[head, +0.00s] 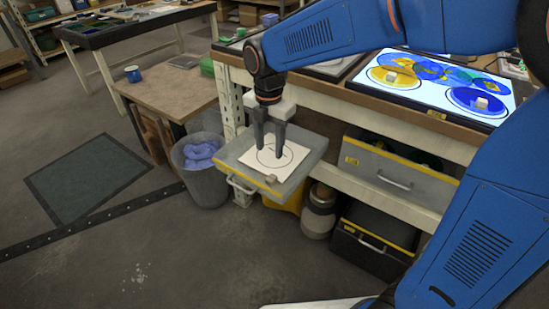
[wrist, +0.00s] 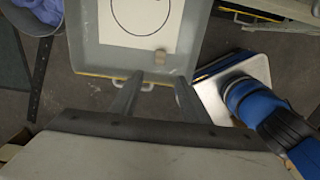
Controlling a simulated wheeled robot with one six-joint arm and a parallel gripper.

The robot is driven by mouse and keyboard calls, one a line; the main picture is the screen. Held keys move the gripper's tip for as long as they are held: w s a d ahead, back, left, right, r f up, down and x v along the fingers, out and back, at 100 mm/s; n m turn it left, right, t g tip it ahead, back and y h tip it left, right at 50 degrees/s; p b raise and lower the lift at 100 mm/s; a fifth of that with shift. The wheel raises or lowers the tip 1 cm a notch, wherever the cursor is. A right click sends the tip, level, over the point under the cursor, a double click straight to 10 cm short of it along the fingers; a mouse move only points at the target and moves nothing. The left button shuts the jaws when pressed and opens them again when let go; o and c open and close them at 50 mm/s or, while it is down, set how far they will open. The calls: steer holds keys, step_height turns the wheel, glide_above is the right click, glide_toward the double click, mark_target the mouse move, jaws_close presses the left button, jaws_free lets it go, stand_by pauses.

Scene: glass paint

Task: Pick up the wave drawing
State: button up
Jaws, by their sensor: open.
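The drawing (head: 256,160) is a white sheet with a black circle outline, lying flat in a grey pulled-out tray (head: 310,141). The marks inside the circle are too small to read as a wave.
A bin with a blue-purple bag (head: 205,178) stands left of the tray. A workbench with a lit panel (head: 440,77) holding coloured glass is at the right. An open drawer (head: 388,172) is below it. A wooden table (head: 165,90) with a blue mug (head: 133,73) stands behind.

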mark_target(270, 179)
step_height(270, 179, down, 13)
stand_by(0.7)
steer(key=shift+c, duration=0.3)
jaws_close()
